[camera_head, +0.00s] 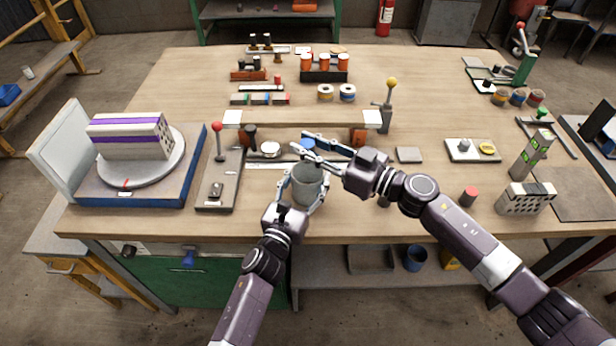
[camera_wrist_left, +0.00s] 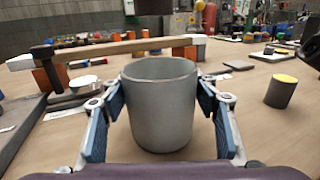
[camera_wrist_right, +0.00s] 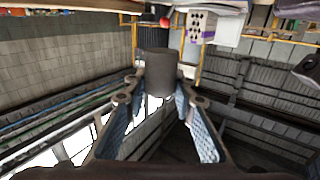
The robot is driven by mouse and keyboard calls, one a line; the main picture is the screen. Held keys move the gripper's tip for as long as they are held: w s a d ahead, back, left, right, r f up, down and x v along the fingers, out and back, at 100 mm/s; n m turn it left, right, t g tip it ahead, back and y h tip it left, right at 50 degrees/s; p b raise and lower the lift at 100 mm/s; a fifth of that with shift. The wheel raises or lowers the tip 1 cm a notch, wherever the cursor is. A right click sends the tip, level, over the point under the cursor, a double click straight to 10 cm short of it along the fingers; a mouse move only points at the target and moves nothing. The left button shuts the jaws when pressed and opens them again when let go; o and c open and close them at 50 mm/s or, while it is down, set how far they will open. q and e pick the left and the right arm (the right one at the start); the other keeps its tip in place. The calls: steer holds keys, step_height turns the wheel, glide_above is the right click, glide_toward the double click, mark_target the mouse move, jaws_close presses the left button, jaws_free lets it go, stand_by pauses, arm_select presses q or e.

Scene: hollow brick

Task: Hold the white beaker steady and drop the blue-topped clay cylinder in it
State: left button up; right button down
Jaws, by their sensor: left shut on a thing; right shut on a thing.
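The beaker (camera_head: 308,184) looks grey and stands upright near the front middle of the table. It fills the middle of the left wrist view (camera_wrist_left: 160,105). My left gripper (camera_head: 304,190) is shut on the beaker, with one finger on each side. My right gripper (camera_head: 312,148) is shut on the blue-topped cylinder (camera_head: 307,144). The cylinder's dark side shows between the fingers in the right wrist view (camera_wrist_right: 160,72). Its dark lower end shows above the beaker's open mouth at the top of the left wrist view (camera_wrist_left: 155,6), apart from the rim. The beaker's inside bottom is hidden.
A raised bar with white ends (camera_head: 302,119) spans just behind the beaker. A base with a red-knobbed lever (camera_head: 217,128) stands to the left. A yellow-topped cylinder (camera_wrist_left: 281,92) stands to the right, with a red-topped one (camera_head: 468,197) farther right.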

mark_target(308, 144)
steer(key=shift+f, duration=0.1)
steer(key=c, duration=1.5)
jaws_free()
steer(key=shift+c, duration=0.2)
steer(key=shift+r, duration=2.95)
arm_select(q)
steer(key=o, duration=1.5)
steer(key=v, duration=1.2)
